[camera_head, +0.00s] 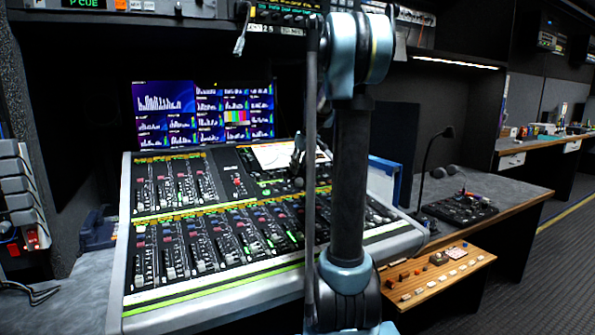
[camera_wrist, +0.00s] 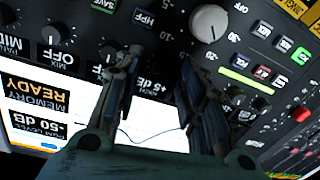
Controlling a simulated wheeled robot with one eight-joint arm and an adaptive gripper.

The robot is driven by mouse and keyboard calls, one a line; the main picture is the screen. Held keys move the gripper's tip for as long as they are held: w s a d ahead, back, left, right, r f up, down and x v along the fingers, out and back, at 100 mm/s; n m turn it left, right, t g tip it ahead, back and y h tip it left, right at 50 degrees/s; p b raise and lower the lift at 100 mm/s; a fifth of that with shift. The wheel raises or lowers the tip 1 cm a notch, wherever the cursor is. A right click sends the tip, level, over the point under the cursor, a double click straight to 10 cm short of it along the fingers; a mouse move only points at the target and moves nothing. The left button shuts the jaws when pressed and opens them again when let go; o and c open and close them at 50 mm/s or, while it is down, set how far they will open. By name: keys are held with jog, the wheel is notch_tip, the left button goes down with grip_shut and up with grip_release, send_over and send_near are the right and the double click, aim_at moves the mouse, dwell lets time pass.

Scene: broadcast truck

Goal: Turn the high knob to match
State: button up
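The wrist view shows the mixing console panel, with its text upside down. A large white knob (camera_wrist: 209,23) is beyond my right finger, apart from it. Smaller dark knobs stand at the left (camera_wrist: 55,33) and at the right (camera_wrist: 262,102). I cannot read a "high" label, so I cannot tell which knob is the high one. My gripper (camera_wrist: 158,65) is open with nothing between its fingers, over the panel and a bright screen (camera_wrist: 150,128). In the head view the mixing console (camera_head: 218,282) is partly hidden by my arm, and my gripper is small and dark over it.
Monitors (camera_head: 166,115) stand behind the console. A gooseneck lamp (camera_head: 432,160) and a black button panel (camera_head: 460,208) are on the desk to the right. A wooden control panel (camera_head: 440,275) juts out below. Floor (camera_head: 555,265) is clear at the far right.

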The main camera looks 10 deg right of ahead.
jog(key=shift+w+a+f, duration=0.1)
jog(key=shift+w+f, duration=0.05)
jog(key=shift+f, duration=0.35)
